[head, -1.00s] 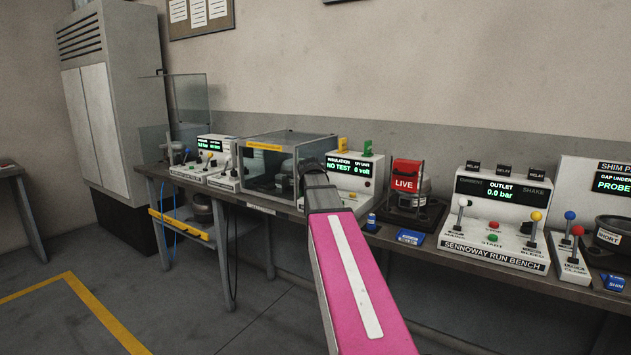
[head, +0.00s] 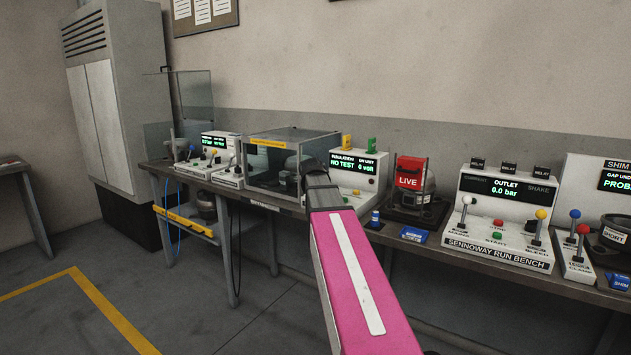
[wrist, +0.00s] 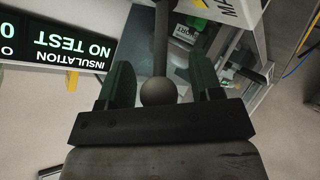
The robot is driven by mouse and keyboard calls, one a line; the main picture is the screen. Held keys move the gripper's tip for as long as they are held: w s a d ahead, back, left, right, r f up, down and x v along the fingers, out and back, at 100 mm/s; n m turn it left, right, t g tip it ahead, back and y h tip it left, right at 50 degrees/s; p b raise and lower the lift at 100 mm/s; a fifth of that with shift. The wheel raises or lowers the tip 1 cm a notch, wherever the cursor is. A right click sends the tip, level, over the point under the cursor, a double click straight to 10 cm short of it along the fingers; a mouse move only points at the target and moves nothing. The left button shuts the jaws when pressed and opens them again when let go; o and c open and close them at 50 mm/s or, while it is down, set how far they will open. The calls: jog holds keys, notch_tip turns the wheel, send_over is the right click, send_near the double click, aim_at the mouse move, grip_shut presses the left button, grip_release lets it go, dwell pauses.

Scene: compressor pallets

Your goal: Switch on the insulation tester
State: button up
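The insulation tester (head: 361,185) is a white sloped console on the bench, its black display reading "INSULATION NO TEST" and 0 volt. Its display also shows upside down at the left of the wrist view (wrist: 55,48). My gripper (wrist: 159,82) has two dark green fingers standing apart. A grey ball knob on a dark lever (wrist: 158,91) shows between them, with gaps on both sides. In the head view my gripper (head: 316,166) is at the tester's left front, mostly hidden by my arm. The lever is hidden there.
A clear-walled box (head: 277,158) stands left of the tester. A red "LIVE" sign (head: 409,172) stands on a dark stand to its right. The run bench console (head: 500,218) is further right.

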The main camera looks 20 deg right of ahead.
jog(key=v, duration=1)
jog(key=shift+s+a, duration=0.2)
jog(key=shift+s, duration=0.1)
jog(key=s+a+f+m+g+y, duration=0.1)
jog(key=s+a+f+g, duration=0.2)
jog(key=s+f, duration=0.4)
jog(key=s+a+f+m+g+y, duration=0.1)
jog(key=s+a+f+g, duration=0.3)
jog(key=f, duration=1.7)
jog(key=s+a+f+m+g+y, duration=0.1)
jog(key=s+a+f+g+y, duration=0.1)
jog(key=s+a+f+g, duration=0.2)
jog(key=s+a+f, duration=0.3)
jog(key=s+f, duration=0.3)
jog(key=f, duration=0.4)
jog(key=shift+s+y, duration=0.15)
jog(key=shift+y, duration=0.15)
